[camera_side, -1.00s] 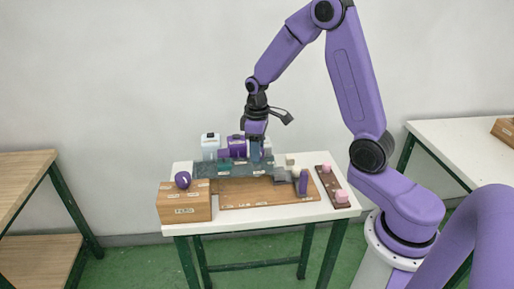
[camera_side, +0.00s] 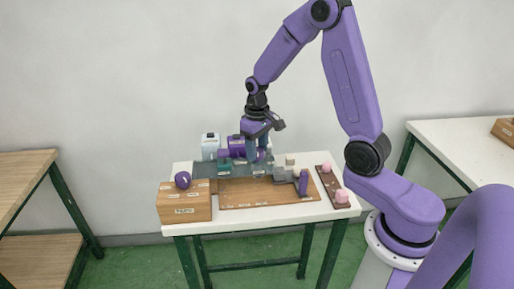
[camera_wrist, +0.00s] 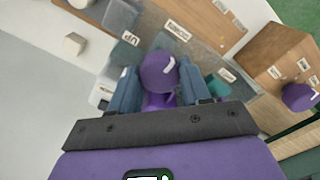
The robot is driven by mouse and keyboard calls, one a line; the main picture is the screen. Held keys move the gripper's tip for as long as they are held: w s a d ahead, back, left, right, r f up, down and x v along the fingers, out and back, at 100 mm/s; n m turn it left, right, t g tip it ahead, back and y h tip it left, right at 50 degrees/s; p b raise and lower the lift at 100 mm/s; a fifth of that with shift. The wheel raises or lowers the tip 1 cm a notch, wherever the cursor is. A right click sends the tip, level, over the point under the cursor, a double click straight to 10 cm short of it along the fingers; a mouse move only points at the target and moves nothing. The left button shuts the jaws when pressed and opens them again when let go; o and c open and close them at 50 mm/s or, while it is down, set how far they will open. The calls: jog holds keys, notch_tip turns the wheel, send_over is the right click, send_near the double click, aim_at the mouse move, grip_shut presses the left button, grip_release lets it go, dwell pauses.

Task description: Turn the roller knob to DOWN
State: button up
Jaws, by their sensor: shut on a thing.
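The roller knob (camera_wrist: 158,70) is round and purple with a short white mark. In the wrist view it sits between the two blue-grey fingers of my gripper (camera_wrist: 160,82), which is shut on it. The white mark lies on the right part of its face. A ROLLER label (camera_wrist: 177,30) and an UP label (camera_wrist: 130,38) show on the slate panel above it; I cannot read a DOWN label. In the side view my gripper (camera_side: 258,155) is low over the panel (camera_side: 205,170), its fingers largely hiding the knob.
A wooden box (camera_side: 184,207) with another purple knob (camera_side: 183,180) stands at the table's left. A pale container (camera_side: 210,147) and a purple one (camera_side: 236,146) stand behind the panel. A roller-like tool (camera_side: 302,182) and a dark strip (camera_side: 325,182) with pink pieces lie right.

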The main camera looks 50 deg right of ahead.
jog(key=o, duration=1.1)
jog(key=shift+c, duration=0.2)
notch_tip(320, 180, up, 18)
jog(key=shift+f, duration=0.25)
jog(key=s+a+f+n, duration=0.4)
jog(key=s+a+n, duration=0.2)
jog(key=s+a, duration=0.5)
jog(key=s+f+n, duration=0.2)
jog(key=s+n, duration=0.1)
jog(key=s, duration=0.5)
jog(key=s+f+n, duration=0.3)
jog(key=s, duration=0.6)
jog(key=shift+a+n, duration=0.15)
jog(key=shift+n, duration=0.25)
